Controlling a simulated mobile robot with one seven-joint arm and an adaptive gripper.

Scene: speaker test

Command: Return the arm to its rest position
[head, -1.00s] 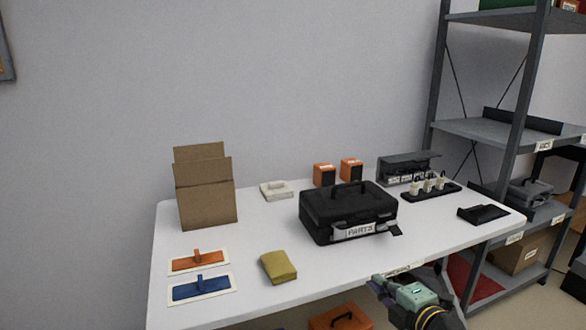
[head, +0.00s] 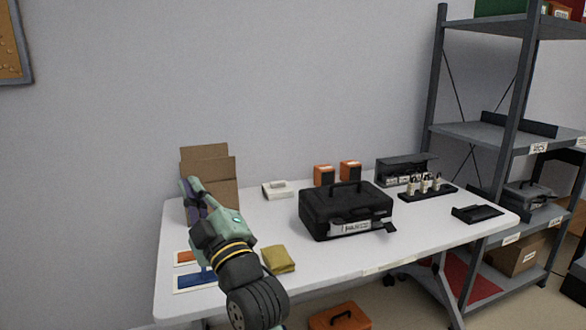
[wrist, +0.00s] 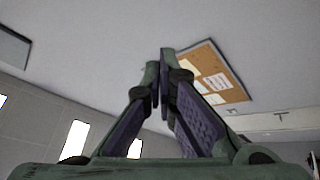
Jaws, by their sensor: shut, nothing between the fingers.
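My gripper (head: 190,188) is raised over the left end of the white table, in front of the cardboard box (head: 222,164) in the head view. In the wrist view my gripper (wrist: 164,52) points up toward the ceiling and a cork board. Its fingertips are together with nothing between them. My arm (head: 240,265) rises from the bottom of the head view, left of the yellow cloth.
A black toolbox (head: 345,212) stands mid-table. A grey shelf rack (head: 510,130) stands at right. An orange case (head: 340,317) is on the floor. The table's front middle (head: 330,257) is clear.

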